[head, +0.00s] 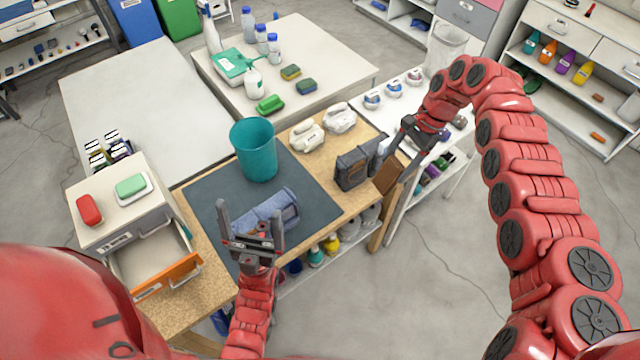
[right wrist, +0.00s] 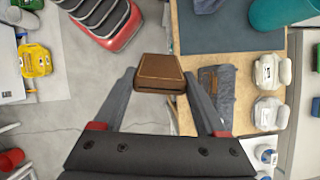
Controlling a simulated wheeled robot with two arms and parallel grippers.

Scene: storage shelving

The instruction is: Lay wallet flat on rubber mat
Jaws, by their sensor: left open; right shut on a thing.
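A brown wallet (head: 388,178) is held in my right gripper (head: 392,162), beyond the right edge of the wooden workbench. In the right wrist view the wallet (right wrist: 160,72) sits between the two fingertips, with floor behind it. The dark rubber mat (head: 205,205) lies flat on the workbench, left of the wallet; a corner of it (right wrist: 212,30) shows in the right wrist view. My left gripper (head: 250,215) is open with nothing between its fingers, over the front of the mat. It partly hides a blue denim item (head: 278,207) on the mat.
A teal bin (head: 254,150) stands on the mat's back part. A dark bag (head: 358,166) and two pale objects (head: 307,135) stand right of and behind the mat. A drawer unit with an open orange-fronted drawer (head: 168,276) stands at left. The mat's left part is bare.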

